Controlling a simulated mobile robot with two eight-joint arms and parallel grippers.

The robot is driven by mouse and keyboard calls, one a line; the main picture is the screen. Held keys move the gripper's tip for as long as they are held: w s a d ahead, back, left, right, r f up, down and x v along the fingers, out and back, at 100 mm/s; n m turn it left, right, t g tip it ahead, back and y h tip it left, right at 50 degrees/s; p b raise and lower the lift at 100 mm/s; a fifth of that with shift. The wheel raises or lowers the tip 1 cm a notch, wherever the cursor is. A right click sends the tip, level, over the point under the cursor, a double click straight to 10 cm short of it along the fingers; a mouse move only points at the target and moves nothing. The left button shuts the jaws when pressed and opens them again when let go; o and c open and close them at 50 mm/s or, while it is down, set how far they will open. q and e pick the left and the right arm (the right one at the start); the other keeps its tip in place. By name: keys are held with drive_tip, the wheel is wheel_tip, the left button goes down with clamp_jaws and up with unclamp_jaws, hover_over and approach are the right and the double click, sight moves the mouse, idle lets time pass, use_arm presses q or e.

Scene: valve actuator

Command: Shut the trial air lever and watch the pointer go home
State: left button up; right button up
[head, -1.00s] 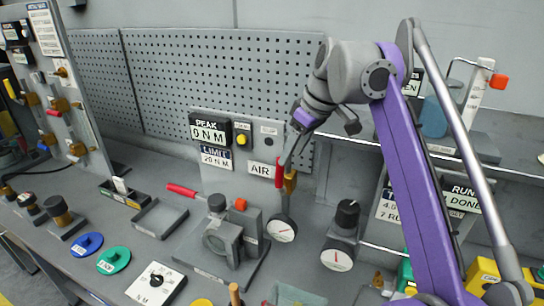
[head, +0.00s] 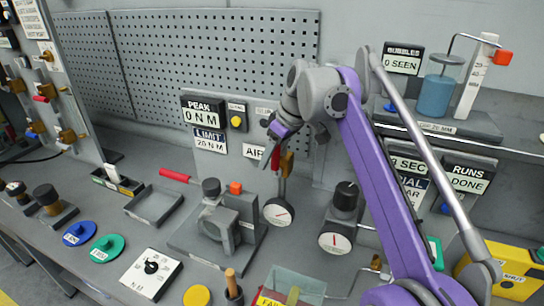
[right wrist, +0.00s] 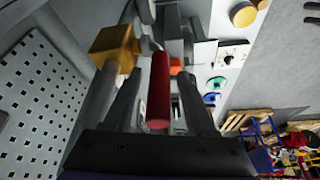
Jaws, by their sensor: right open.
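The red-handled air lever (head: 277,158) and its brass valve (head: 287,164) are by the AIR label on the grey panel, partly hidden by my right gripper (head: 271,152). In the right wrist view the red handle (right wrist: 160,90) lies between the two fingers of the open gripper (right wrist: 158,78), with the brass block (right wrist: 113,43) beside it. I cannot tell whether the fingers touch the handle. A round white gauge with a red pointer (head: 279,212) is below the valve. A second gauge with a red pointer (head: 335,239) is to its right. My left gripper is out of view.
The actuator fixture (head: 219,228) with its red-handled bar stands left of the gauges. An empty grey tray (head: 150,220) lies further left. A clear bin (head: 312,284) is at the front. A shelf (head: 455,128) with a blue cylinder (head: 434,96) is at the right.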

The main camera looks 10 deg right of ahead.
clamp_jaws()
idle(1.4)
